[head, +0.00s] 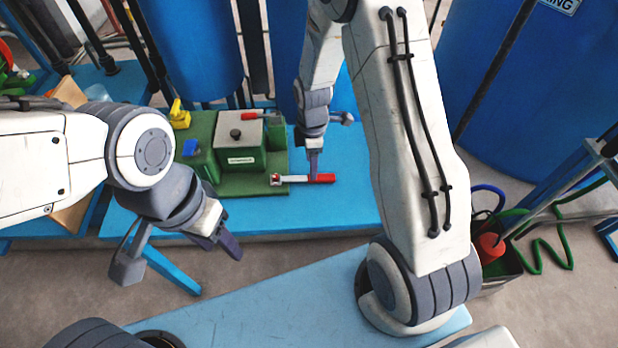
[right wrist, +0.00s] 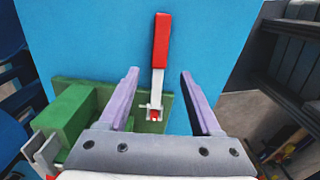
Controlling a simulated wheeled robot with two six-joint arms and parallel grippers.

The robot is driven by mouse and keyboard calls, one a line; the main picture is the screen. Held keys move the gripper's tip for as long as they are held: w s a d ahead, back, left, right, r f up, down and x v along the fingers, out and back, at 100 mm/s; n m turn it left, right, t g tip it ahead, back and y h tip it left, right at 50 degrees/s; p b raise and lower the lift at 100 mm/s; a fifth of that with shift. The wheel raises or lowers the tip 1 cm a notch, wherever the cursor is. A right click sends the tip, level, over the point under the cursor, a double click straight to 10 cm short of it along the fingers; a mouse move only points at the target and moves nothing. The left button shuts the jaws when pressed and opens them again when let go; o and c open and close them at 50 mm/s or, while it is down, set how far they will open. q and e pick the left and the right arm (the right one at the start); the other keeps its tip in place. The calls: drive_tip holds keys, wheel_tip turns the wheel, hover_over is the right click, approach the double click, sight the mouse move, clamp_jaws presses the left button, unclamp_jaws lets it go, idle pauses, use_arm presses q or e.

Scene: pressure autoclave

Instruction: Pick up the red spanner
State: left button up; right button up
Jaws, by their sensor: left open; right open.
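The red spanner (head: 322,178) has a red handle and a pale shaft, and lies across the right edge of the green base plate, handle over the blue table. In the right wrist view the spanner (right wrist: 160,42) runs lengthwise between my fingers, with its small jawed end over the green plate. My right gripper (head: 314,168) points down at the spanner from above; in the right wrist view its fingers (right wrist: 160,74) are apart, one each side of the spanner, and it is not gripped. My left gripper (head: 228,243) is open and empty in front of the table.
A green machine (head: 236,160) with a grey top and a small red-handled part (head: 257,115) stands left of the spanner. A yellow part (head: 180,114) sits behind. Blue tanks (head: 190,45) stand at the back. The blue table (head: 345,210) is bare right of the spanner.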

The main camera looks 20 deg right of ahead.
sight(303, 178)
drive_tip(key=shift+w+a+f, duration=0.1)
drive_tip(key=shift+a+f, duration=0.05)
drive_tip(key=shift+f, duration=1.2)
drive_tip(key=shift+w+a+f, duration=0.1)
drive_tip(key=shift+a+f, duration=0.05)
drive_tip(key=shift+f, duration=1.2)
clamp_jaws()
